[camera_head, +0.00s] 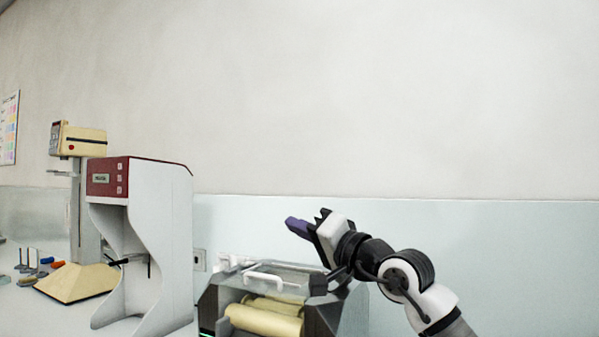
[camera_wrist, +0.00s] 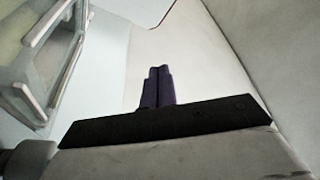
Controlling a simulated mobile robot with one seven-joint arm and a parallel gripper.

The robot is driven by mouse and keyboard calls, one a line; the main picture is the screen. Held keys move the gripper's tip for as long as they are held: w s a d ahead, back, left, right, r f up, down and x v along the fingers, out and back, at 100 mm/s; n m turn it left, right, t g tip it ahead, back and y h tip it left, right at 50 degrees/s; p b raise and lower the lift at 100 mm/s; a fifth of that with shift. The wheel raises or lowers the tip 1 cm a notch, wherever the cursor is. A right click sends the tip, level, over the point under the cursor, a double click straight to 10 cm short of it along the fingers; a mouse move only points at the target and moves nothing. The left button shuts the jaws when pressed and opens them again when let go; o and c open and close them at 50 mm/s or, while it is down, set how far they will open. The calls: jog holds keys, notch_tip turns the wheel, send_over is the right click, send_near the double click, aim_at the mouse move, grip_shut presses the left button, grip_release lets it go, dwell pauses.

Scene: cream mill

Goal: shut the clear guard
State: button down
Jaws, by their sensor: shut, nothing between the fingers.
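The mill (camera_head: 335,315) stands at the bottom centre of the head view, a dark-sided machine with cream rollers (camera_head: 264,318) showing in its front opening. The clear guard (camera_head: 296,277) is a see-through panel at the mill's top, with a white handle (camera_head: 277,281) near its front. I cannot tell its exact angle. My gripper (camera_head: 297,227), with purple fingers, is above the guard, apart from it, pointing up and left. In the wrist view its fingers (camera_wrist: 158,86) are together and empty. A pale frame with see-through panels (camera_wrist: 45,60), seemingly part of the mill, is at the upper left there.
A white stand with a dark red top (camera_head: 137,178) is left of the mill. Further left are a cream-headed column device (camera_head: 80,140) and small coloured items (camera_head: 40,266). A plain wall (camera_head: 400,100) is behind. The space above the mill is clear apart from my arm.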

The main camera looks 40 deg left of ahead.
notch_tip(320, 180, up, 20)
jog(key=p, duration=0.1)
jog(key=shift+p, duration=0.3)
jog(key=shift+f, duration=0.1)
